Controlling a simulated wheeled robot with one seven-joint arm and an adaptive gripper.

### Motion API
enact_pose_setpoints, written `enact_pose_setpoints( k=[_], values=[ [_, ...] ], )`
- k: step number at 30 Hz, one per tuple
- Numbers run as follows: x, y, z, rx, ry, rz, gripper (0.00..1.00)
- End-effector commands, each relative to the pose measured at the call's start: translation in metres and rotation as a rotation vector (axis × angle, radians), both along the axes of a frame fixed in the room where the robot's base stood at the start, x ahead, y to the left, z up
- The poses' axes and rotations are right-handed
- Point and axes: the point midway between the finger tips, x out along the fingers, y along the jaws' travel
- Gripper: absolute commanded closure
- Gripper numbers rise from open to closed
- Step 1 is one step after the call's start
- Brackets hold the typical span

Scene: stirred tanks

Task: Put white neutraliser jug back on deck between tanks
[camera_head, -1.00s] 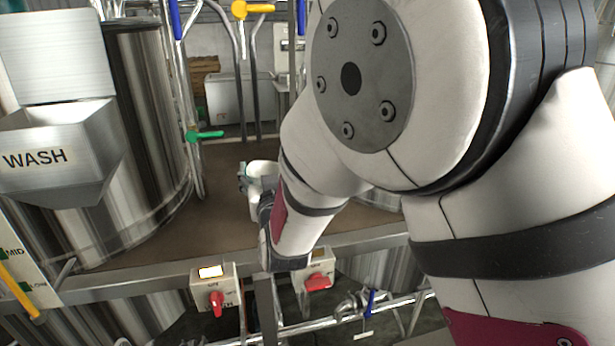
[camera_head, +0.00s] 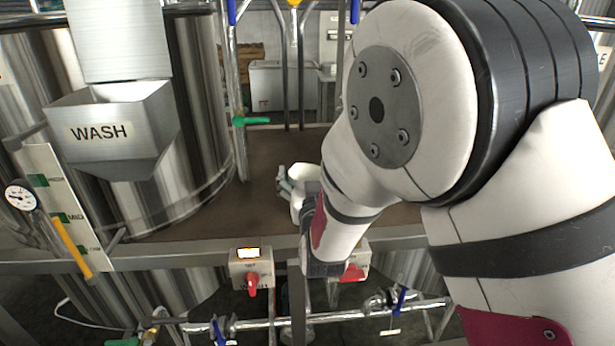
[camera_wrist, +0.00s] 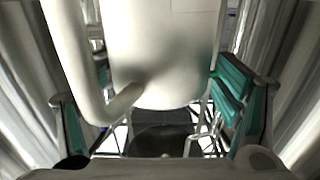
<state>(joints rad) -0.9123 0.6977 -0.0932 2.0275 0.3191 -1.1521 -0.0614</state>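The white neutraliser jug (camera_head: 303,173) is over the brown deck (camera_head: 250,206) between the tanks, partly hidden by my wrist in the head view. My gripper (camera_head: 288,186) is at the jug, with a fingertip showing on its left side. In the wrist view the white jug body (camera_wrist: 165,45) fills the upper middle, with its curved handle (camera_wrist: 70,55) at the left. The teal-padded fingers of my gripper (camera_wrist: 158,112) stand on either side of the jug and appear shut on it. I cannot tell whether the jug's base touches the deck.
A steel tank (camera_head: 195,120) with a WASH hopper (camera_head: 115,130) stands at the left. Switch boxes (camera_head: 250,266) hang below the deck's front rail (camera_head: 205,252). Bare deck lies left of the jug.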

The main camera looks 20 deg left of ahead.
Motion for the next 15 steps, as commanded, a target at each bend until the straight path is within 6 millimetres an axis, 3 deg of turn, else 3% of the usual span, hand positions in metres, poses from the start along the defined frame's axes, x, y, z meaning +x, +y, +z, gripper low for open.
enact_pose_setpoints(
  k=[8, 15],
  values=[
    [-0.006, -0.003, 0.003, -0.001, 0.001, 0.001, 0.17],
    [-0.045, -0.026, 0.003, -0.001, 0.002, 0.002, 0.17]
  ],
)
